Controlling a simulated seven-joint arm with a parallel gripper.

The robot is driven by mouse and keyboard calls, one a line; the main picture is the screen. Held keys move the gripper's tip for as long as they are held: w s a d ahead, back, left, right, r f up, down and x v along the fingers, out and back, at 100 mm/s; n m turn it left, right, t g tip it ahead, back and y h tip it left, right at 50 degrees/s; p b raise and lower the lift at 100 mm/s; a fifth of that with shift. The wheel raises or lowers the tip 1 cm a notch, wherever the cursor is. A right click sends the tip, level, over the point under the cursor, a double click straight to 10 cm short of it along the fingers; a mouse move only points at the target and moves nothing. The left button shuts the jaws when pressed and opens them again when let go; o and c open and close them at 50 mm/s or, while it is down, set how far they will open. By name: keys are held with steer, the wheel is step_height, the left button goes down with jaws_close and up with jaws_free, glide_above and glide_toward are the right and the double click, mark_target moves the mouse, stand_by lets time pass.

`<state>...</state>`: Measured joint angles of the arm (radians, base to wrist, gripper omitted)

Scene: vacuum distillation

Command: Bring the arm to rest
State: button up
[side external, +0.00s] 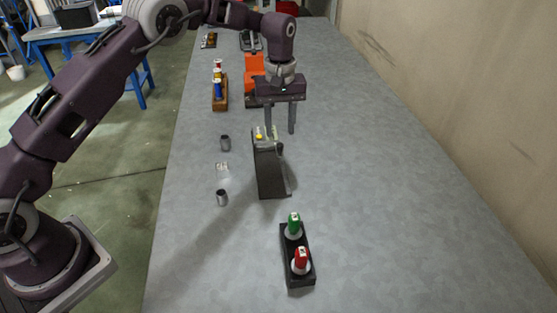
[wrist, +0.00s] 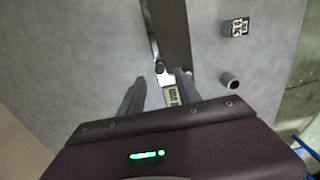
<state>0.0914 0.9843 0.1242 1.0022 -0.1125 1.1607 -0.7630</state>
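My gripper (side external: 280,132) points down above the table, with its two fingers apart and nothing visible between them. It hangs just behind and above the top of a tall dark box-shaped device (side external: 271,175) that has a small yellow spot on top. I cannot tell whether a fingertip touches the device.
A black holder (side external: 288,268) with green-topped and red-topped items stands in front. Metal cups (side external: 225,143) (side external: 222,198) and a small patterned block (wrist: 235,27) lie left. A wooden rack (side external: 221,103) and orange device (side external: 254,66) stand behind. The table's right side is clear, beside a wall.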

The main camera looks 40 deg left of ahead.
steer(key=s+a+r+m+t, duration=0.1)
steer(key=s+r+m, duration=0.1)
steer(key=s+r, duration=0.6)
steer(key=s+r+m+t, duration=0.1)
steer(key=s+r, duration=0.4)
steer(key=r, duration=0.6)
steer(key=s+a+m+t, duration=0.1)
steer(key=s+m+t, duration=0.2)
steer(key=s, duration=2.2)
steer(key=m, duration=0.3)
steer(key=shift+s+f+t, duration=0.15)
steer(key=shift+f+t, duration=0.15)
steer(key=shift+a, duration=0.1)
